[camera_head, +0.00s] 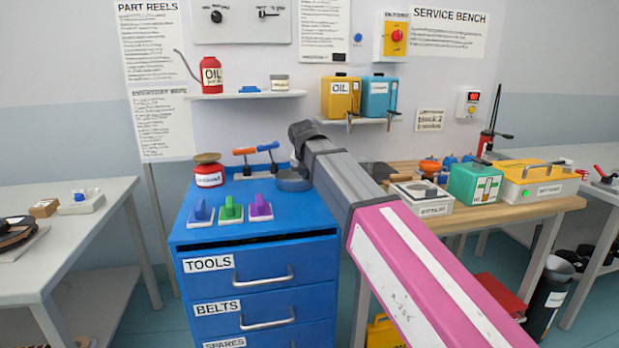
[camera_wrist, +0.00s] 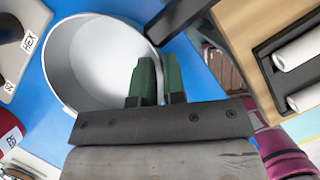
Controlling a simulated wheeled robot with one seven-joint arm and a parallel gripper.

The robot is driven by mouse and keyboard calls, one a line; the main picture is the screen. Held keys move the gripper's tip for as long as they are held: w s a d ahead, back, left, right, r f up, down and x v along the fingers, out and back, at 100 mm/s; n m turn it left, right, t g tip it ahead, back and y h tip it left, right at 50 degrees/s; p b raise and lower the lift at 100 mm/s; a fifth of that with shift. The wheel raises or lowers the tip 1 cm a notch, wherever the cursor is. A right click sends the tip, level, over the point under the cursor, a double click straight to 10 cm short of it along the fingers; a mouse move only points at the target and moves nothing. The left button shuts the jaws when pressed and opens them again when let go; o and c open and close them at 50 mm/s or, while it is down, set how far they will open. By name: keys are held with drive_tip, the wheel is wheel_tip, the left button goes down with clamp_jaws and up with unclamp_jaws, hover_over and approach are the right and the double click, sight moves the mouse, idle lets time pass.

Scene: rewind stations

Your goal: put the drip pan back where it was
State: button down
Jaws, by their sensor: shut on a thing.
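The drip pan is a round grey pan (camera_head: 293,181) at the back right of the blue drawer cabinet's top (camera_head: 285,216). I cannot tell whether it rests on the top or hangs just above it. In the wrist view its pale inside (camera_wrist: 95,58) fills the upper left. My gripper (camera_wrist: 156,78) is shut on the pan's near right rim, its green fingers side by side there. In the head view my arm mostly hides the gripper.
A red tin (camera_head: 209,175), two upright-handled tools and blue, green and purple blocks (camera_head: 231,208) share the cabinet top. The wooden bench (camera_head: 530,209) at right holds a white box (camera_head: 421,197), a green box (camera_head: 475,184) and a yellow case (camera_head: 536,180).

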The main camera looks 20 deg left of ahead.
drive_tip(key=c, duration=1.2)
unclamp_jaws()
drive_tip(key=shift+r, duration=0.1)
drive_tip(key=v, duration=1.2)
